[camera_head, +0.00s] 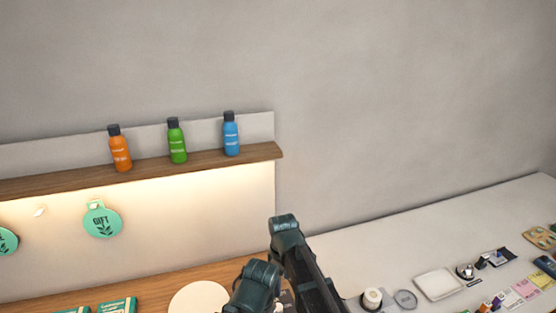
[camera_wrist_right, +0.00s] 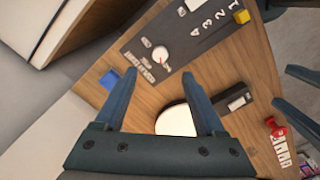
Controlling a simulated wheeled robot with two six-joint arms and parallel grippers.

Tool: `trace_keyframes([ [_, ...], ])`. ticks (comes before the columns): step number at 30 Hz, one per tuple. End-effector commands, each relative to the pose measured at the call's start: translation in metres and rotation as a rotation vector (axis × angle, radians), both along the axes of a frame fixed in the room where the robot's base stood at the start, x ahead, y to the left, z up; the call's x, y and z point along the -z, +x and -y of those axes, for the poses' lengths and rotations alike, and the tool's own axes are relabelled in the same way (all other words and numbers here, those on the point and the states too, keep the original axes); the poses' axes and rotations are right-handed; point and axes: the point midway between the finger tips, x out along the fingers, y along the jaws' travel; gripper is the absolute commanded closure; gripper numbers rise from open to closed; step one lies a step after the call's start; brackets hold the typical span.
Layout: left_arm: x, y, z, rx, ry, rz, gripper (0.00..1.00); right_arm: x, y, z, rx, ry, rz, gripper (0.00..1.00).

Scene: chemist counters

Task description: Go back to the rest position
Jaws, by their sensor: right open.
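My right arm rises from the bottom middle of the head view, with its dark teal links (camera_head: 285,224) in front of the counter. Its fingertips are hard to make out there. In the right wrist view my right gripper (camera_wrist_right: 158,74) is open, its two blue fingers apart with nothing between them. It is above a wooden counter (camera_wrist_right: 190,68). Two dark blue prongs at the right edge of that view look like parts of my left gripper (camera_wrist_right: 282,87); their state is unclear. No left arm shows in the head view.
A shelf (camera_head: 200,166) holds orange (camera_head: 120,152), green (camera_head: 177,143) and blue (camera_head: 231,136) bottles. A white round plate (camera_head: 198,297) lies near my arm. A white tray (camera_head: 438,284) and small items are on the right counter. A dark numbered board (camera_wrist_right: 180,35) lies below my gripper.

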Motion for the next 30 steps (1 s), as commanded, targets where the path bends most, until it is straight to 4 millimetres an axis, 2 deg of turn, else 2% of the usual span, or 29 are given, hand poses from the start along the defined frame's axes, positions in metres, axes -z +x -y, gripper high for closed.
trace_keyframes([
  [1, 0.0, 0.0, 0.0, 0.0, 0.0, 0.0, 0.5, 0.0, -0.012, 0.019, 0.082, 0.002, 0.004, 0.28],
  [6, 0.0, 0.0, 0.0, 0.0, 0.0, 0.0, 0.5, 0.0, -0.041, 0.074, 0.437, 0.015, 0.021, 0.28],
  [12, 0.0, 0.0, 0.0, 0.0, 0.0, 0.0, 0.5, 0.0, -0.067, 0.115, 0.749, 0.03, 0.036, 0.28],
  [18, 0.0, 0.0, 0.0, 0.0, 0.0, 0.0, 0.5, -0.001, -0.09, 0.144, 0.986, 0.042, 0.046, 0.28],
  [22, 0.0, 0.0, 0.0, 0.0, 0.0, 0.0, 0.5, -0.001, -0.104, 0.159, 1.12, 0.052, 0.053, 0.28],
  [30, 0.025, 0.0, 0.0, 0.002, 0.0, 0.0, 0.5, 0.024, -0.115, 0.12, 1.016, 0.006, 0.033, 0.28],
])
